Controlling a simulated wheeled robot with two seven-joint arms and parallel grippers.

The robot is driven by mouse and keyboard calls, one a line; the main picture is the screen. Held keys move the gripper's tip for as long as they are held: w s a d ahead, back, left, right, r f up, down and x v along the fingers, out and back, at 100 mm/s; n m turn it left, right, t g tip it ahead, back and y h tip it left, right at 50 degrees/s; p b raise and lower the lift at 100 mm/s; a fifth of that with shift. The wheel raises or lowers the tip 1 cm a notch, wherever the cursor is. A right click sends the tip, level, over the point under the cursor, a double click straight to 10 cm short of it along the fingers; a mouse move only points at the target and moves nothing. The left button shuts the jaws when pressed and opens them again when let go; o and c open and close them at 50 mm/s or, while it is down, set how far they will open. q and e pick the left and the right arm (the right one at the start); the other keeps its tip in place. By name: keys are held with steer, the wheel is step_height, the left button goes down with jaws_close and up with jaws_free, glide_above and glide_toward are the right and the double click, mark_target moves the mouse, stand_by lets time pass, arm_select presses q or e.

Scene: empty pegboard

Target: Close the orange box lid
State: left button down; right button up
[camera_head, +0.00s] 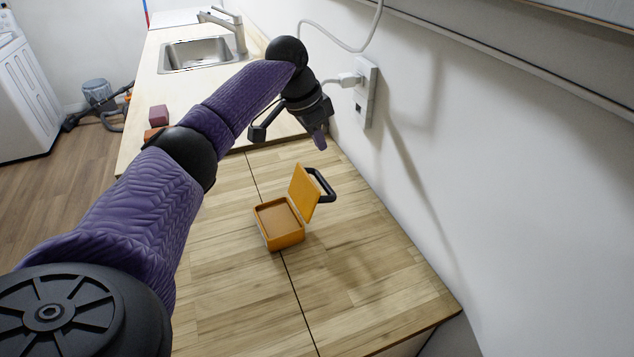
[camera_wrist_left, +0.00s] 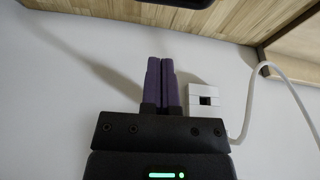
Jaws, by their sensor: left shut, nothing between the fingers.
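The orange box (camera_head: 281,226) sits on the wooden counter. Its lid (camera_head: 304,193) stands raised on the box's right side, with a black handle (camera_head: 321,186) on the outer face. The box's inside looks empty. My left gripper (camera_head: 320,141) is shut and empty above the counter, beyond the box and near the wall. Its purple fingers lie together in the left wrist view (camera_wrist_left: 161,80). The box is not in the left wrist view. My right gripper is in neither view.
A white wall with an outlet (camera_head: 364,92) and a plugged-in cable is close by my left gripper. A sink (camera_head: 195,54) with a faucet is at the back. A dark red block (camera_head: 158,115) stands on the counter's left. The counter in front of the box is clear.

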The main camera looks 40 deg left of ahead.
mark_target(323, 187)
arm_select(q)
steer(key=b+x, duration=0.2)
steer(key=x, duration=0.7)
steer(key=shift+s+a+f, duration=0.1)
steer(key=shift+f, duration=0.25)
steer(key=shift+s+a+r, duration=0.25)
steer(key=shift+s, duration=0.35)
steer(key=shift+s+a+r, duration=0.25)
steer(key=shift+s, duration=0.3)
steer(key=shift+s+p, duration=0.3)
